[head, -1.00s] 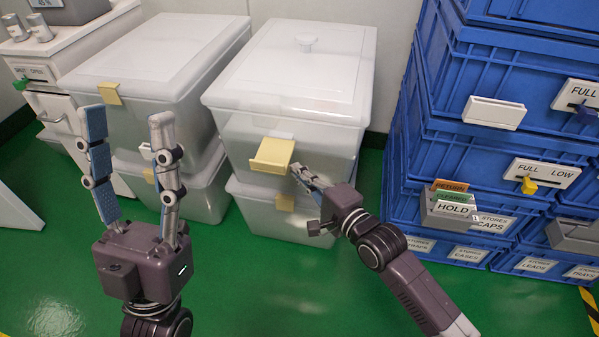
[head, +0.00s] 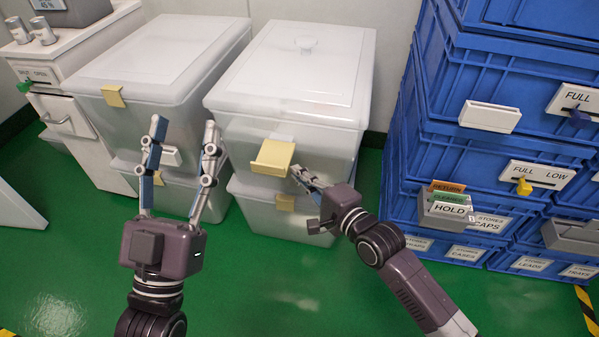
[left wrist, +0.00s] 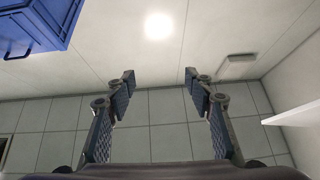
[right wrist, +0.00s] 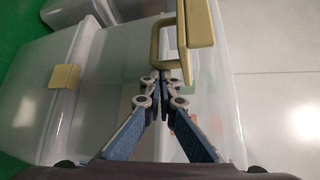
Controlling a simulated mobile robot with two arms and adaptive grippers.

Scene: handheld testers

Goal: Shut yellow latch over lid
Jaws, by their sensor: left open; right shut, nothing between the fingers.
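The yellow latch (head: 272,155) sits on the front of the right upper translucent bin (head: 232,130). Its plate sticks out from the bin, tilted away from the lid (head: 300,65), which rests on top. In the right wrist view the latch (right wrist: 199,25) shows its plate and a bent arm. My right gripper (head: 296,171) is shut and empty, its tips just right of and below the latch; I cannot tell if they touch. The fingers also show in the right wrist view (right wrist: 163,78). My left gripper (head: 184,126) is open and empty, raised left of the latch.
Another lidded bin (head: 135,115) with a small yellow latch (head: 113,96) stands to the left, near my left gripper. A lower bin (head: 250,198) is under the right one. Blue crates (head: 460,90) stack up on the right. Green floor (head: 270,285) is clear in front.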

